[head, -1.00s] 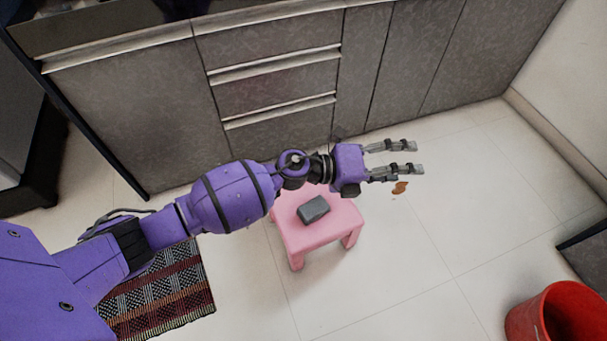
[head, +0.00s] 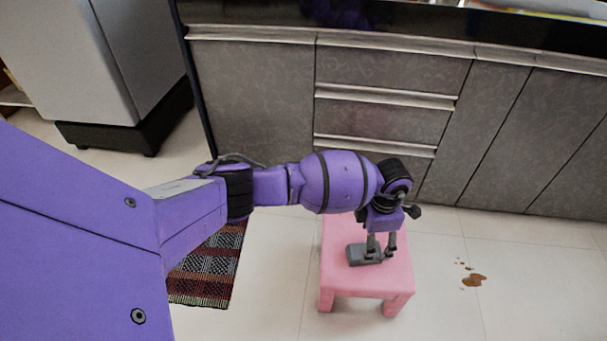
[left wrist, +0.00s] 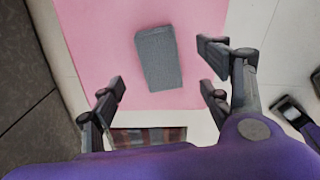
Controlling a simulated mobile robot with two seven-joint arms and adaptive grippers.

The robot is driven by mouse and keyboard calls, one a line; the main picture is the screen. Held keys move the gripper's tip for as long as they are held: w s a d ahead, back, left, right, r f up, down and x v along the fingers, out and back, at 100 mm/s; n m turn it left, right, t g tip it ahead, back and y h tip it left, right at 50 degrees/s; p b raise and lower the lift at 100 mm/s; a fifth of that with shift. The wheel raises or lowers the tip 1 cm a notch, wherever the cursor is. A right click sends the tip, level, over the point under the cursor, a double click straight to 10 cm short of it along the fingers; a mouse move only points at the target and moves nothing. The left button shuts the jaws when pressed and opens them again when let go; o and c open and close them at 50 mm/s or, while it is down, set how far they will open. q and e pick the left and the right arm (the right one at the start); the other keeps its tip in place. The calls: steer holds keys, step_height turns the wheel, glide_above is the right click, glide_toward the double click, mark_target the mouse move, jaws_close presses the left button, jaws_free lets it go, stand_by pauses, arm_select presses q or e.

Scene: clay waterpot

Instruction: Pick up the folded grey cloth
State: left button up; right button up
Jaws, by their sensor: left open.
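The folded grey cloth (head: 359,254) lies on top of a small pink stool (head: 366,284). In the left wrist view the cloth (left wrist: 158,58) shows as a grey rectangle on the pink seat (left wrist: 100,45), ahead of the fingers and apart from them in the picture. My left gripper (head: 380,252) points down over the stool, and in the head view its fingers overlap the right part of the cloth. In the left wrist view the left gripper (left wrist: 160,92) is open with nothing between its fingers.
Grey cabinets and drawers (head: 382,125) stand behind the stool. A woven mat (head: 208,268) lies on the floor left of the stool. A brown spill (head: 474,281) is on the floor to the right. The floor around the stool's front is clear.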

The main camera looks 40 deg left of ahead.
mark_target(354, 252)
arm_select(q)
steer(key=f+b, duration=0.1)
steer(key=f, duration=0.1)
steer(key=f+b, duration=0.1)
steer(key=f, duration=0.1)
steer(key=f+b, duration=0.1)
steer(key=f, duration=0.1)
steer(key=shift+s+a+f, duration=0.15)
steer(key=shift+a+f, duration=0.15)
steer(key=shift+f, duration=0.05)
steer(key=shift+r, duration=0.1)
steer(key=c, duration=1.2)
steer(key=shift+c, duration=0.2)
steer(key=shift+r, duration=0.2)
